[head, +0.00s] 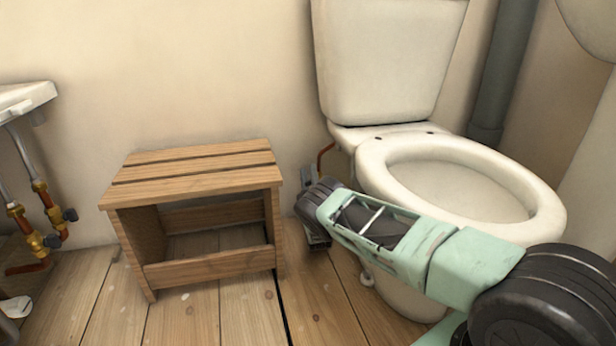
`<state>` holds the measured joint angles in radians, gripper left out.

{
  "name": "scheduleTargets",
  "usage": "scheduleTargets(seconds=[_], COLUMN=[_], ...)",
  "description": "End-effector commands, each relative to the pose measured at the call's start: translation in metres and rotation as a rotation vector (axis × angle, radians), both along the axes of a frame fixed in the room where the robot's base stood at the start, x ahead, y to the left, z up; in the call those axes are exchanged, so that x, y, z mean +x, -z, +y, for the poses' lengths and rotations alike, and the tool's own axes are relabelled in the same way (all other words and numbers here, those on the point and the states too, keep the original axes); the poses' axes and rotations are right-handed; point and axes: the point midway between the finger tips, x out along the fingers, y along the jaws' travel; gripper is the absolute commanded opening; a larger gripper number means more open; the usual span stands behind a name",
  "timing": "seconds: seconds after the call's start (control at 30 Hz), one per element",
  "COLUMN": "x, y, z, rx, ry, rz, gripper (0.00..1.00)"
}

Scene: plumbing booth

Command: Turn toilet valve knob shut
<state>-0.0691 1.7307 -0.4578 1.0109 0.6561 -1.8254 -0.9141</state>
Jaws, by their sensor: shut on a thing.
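My mint-green and black arm reaches in from the lower right, and my gripper (311,205) is low by the wall, between the wooden stool and the toilet. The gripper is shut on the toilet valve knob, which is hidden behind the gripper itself. A short copper pipe (325,154) shows just above the gripper, bending down by the wall at the left of the toilet. The white toilet (388,65) stands right of the gripper. How far the knob is turned cannot be seen.
A slatted wooden stool (195,178) stands close to the left of my gripper. The toilet seat and bowl (540,205) lie just behind my forearm. At the far left are a white basin (25,96) and brass valves (40,240). The floor in front is clear.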

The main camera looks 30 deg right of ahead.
Motion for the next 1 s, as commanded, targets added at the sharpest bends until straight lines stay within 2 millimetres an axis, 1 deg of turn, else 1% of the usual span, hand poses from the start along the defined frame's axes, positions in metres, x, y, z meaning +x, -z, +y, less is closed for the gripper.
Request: scheduleTargets(seconds=[0.37,0.4,0.43,0.47,0.83,0.97,1.0], x=[-0.001,-0.001,-0.001,-0.001,-0.003,-0.01,-0.015], y=[0.0,0.0,0.0,0.0,0.001,0.007,0.004], z=[0.0,0.0,0.001,0.0,0.001,0.003,0.005], rx=[0.008,0.008,0.008,0.008,0.007,0.009,0.007], ry=[0.0,0.0,0.0,0.0,0.0,0.0,0.0], rz=[-0.023,-0.022,-0.022,-0.022,-0.021,-0.02,-0.02], gripper=[0.15,0.47,0.55,0.6,0.6,0.6,0.6])
